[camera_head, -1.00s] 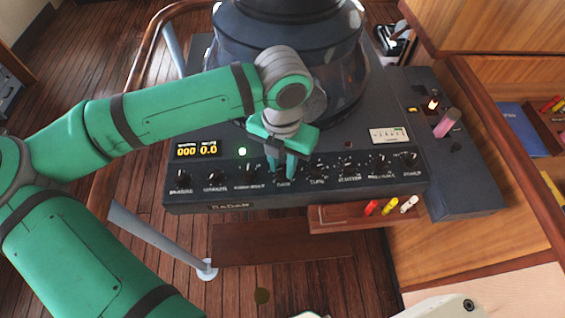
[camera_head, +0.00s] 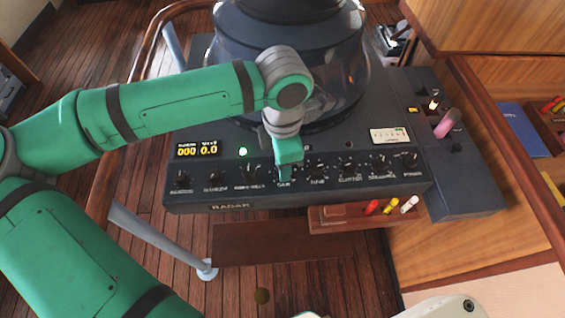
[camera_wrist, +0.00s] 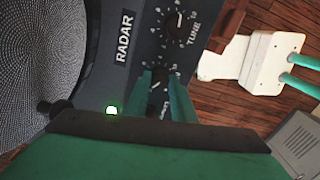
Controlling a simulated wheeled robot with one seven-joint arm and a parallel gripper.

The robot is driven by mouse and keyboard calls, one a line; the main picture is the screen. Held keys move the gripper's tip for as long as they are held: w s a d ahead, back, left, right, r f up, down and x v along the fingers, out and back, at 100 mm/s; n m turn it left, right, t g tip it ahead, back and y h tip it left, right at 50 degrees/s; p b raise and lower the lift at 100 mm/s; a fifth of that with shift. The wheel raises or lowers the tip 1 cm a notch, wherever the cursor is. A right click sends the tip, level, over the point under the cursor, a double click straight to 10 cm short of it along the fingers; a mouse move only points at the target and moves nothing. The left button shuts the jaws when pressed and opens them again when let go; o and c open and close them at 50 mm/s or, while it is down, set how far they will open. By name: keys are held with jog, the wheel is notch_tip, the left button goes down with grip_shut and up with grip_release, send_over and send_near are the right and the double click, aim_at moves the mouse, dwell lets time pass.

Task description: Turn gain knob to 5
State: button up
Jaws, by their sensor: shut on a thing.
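The gain knob sits in the front row of the dark radar console (camera_head: 330,196), above a label that reads roughly "GAIN" in the head view. My gripper (camera_head: 284,173) reaches down onto it and hides it there. In the wrist view the green fingers of my gripper (camera_wrist: 162,94) stand on either side of the dark gain knob (camera_wrist: 158,88) and are closed on it. The knob's pointer and the scale value it is at cannot be read. The tune knob (camera_wrist: 174,22) is just beyond it in the wrist view and also shows in the head view (camera_head: 318,170).
Other knobs line the row on both sides, such as the power knob (camera_head: 410,160). A glass radar dome (camera_head: 290,50) stands close behind the gripper. A yellow digit display (camera_head: 197,149) and a green lamp (camera_head: 243,152) are at left. Markers (camera_head: 390,206) lie on a wooden ledge below.

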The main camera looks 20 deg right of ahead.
jog(key=m, duration=0.5)
jog(key=shift+m, duration=0.3)
jog(key=m, duration=0.4)
jog(key=shift+m, duration=0.4)
grip_shut()
grip_release()
jog(key=o, duration=1.1)
jog(key=shift+c, duration=0.2)
notch_tip(320, 180, up, 11)
